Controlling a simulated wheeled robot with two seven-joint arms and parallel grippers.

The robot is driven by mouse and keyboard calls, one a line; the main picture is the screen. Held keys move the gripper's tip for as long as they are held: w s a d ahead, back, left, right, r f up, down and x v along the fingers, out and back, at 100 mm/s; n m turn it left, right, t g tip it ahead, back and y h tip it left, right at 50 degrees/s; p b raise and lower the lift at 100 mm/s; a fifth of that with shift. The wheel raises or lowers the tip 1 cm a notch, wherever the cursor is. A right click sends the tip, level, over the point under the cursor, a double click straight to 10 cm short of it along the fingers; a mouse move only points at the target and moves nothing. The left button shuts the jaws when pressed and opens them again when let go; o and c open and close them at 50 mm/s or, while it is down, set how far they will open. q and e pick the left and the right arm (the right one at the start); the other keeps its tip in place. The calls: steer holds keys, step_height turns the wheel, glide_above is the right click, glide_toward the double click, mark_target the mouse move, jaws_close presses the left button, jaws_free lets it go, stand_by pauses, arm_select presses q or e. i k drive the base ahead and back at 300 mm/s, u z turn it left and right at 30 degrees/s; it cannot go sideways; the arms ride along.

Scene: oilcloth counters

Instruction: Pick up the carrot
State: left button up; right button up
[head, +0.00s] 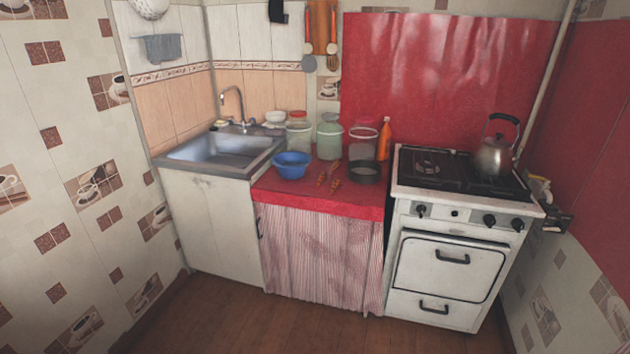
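Thin orange-red pieces that look like carrots (335,183) lie on the red oilcloth counter (290,196), between a blue bowl and a dark round pan. They are small and partly blend with the red cloth, so I cannot tell exactly how many there are. Neither of my grippers is in the head view.
The blue bowl (292,165) and dark pan (364,172) flank the carrots. Jars (329,138) and an orange bottle (384,140) stand behind. A sink (222,150) is left; a stove (450,235) with a kettle (493,155) is right. The wooden floor (260,320) in front is clear.

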mark_target(323, 175)
steer(key=u, duration=0.5)
steer(key=i, duration=2.4)
steer(key=u, duration=1.3)
steer(key=i, duration=1.2)
steer(key=z, duration=2.3)
